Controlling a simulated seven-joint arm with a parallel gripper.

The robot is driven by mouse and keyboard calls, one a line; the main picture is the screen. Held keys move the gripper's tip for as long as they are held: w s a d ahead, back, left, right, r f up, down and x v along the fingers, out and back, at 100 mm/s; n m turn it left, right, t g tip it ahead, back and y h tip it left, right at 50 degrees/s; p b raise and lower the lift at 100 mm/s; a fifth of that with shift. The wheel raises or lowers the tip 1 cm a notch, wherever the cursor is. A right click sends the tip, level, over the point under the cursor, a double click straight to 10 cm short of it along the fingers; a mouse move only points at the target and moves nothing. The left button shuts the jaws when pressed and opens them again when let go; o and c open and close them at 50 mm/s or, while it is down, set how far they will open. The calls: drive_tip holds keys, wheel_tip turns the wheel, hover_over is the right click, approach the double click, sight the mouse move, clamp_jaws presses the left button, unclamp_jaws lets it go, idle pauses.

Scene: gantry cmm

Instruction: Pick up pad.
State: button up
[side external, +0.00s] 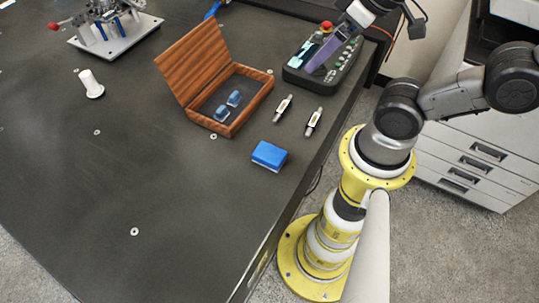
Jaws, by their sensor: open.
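A blue pad (269,155) with a pale lower edge lies flat on the dark table, in front of the open wooden case and near the table's right edge. My gripper (318,62) is at the top of the view, over the control box, with a purple finger pointing down and left. It is open and well apart from the pad, up and to the right of it. The gap between its fingers is hard to make out from this side.
An open wooden case (247,127) holds small blue pieces. A control box (350,74) with a red button stands behind. A white spool (91,84) and fixture (115,38) are left. The front table is clear.

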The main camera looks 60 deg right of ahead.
drive_tip(key=shift+w, duration=0.1)
drive_tip(key=g, duration=0.6)
hover_over(270, 153)
wheel_tip(270, 153, down, 22)
drive_tip(key=r, duration=0.1)
wheel_tip(270, 153, down, 14)
drive_tip(key=shift+r, duration=0.1)
